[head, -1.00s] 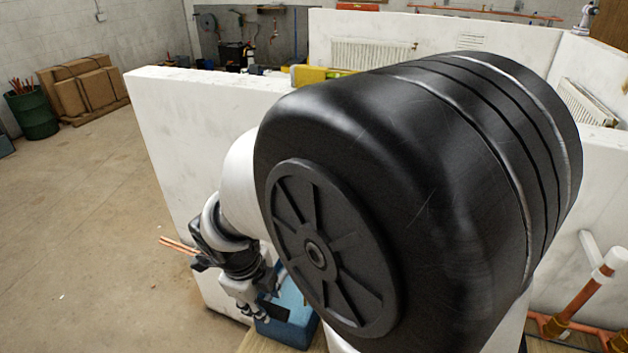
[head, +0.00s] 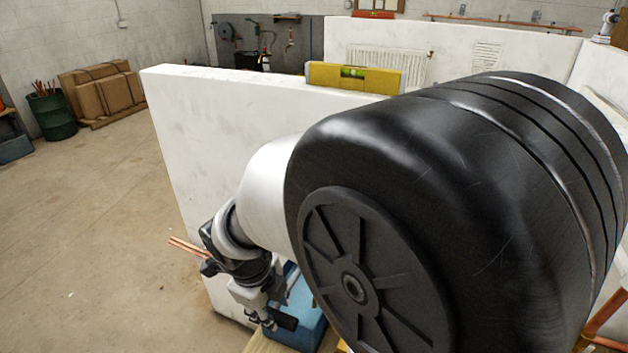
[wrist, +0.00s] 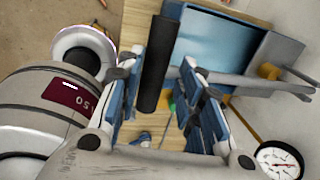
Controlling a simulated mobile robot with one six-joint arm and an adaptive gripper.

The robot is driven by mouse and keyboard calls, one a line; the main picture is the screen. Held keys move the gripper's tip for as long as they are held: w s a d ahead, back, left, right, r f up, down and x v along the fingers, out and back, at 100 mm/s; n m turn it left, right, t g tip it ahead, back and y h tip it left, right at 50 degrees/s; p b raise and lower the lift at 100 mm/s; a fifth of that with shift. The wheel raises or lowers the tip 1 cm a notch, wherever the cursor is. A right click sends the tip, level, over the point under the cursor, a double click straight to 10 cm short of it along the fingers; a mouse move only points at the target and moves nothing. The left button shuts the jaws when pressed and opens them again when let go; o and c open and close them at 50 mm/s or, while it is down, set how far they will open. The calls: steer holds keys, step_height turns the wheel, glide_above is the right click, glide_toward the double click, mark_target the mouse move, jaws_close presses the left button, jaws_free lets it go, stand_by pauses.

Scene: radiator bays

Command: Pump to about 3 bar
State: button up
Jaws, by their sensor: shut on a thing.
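The test pump is a blue box (head: 308,325), low behind my arm in the head view. In the wrist view its blue tank (wrist: 215,45) is at the upper middle, with a grey lever beside it. My gripper (head: 272,315) is at the pump, pointing down. In the wrist view my gripper (wrist: 172,95) has its fingers on both sides of a black handle grip (wrist: 157,65) and is shut on it. A round white gauge (wrist: 279,160) shows at the lower right; its needle is too small to read. My arm hides part of the pump in the head view.
A white wall panel (head: 240,105) stands behind my arm, with a yellow spirit level (head: 355,77) on top. Copper pipe ends (head: 187,247) stick out left of my gripper. A wooden board (head: 262,343) lies under the pump.

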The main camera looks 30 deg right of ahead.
steer(key=shift+s+f, duration=0.35)
steer(key=shift+f, duration=0.15)
steer(key=shift+g+y, duration=0.9)
steer(key=r+p, duration=0.2)
steer(key=p, duration=0.1)
steer(key=r+p, duration=0.2)
steer(key=p, duration=0.1)
steer(key=d+r+p, duration=0.1)
steer(key=r+p, duration=0.1)
steer(key=p, duration=0.1)
steer(key=shift+w+r, duration=0.2)
steer(key=shift+w, duration=0.2)
steer(key=shift+c, duration=0.2)
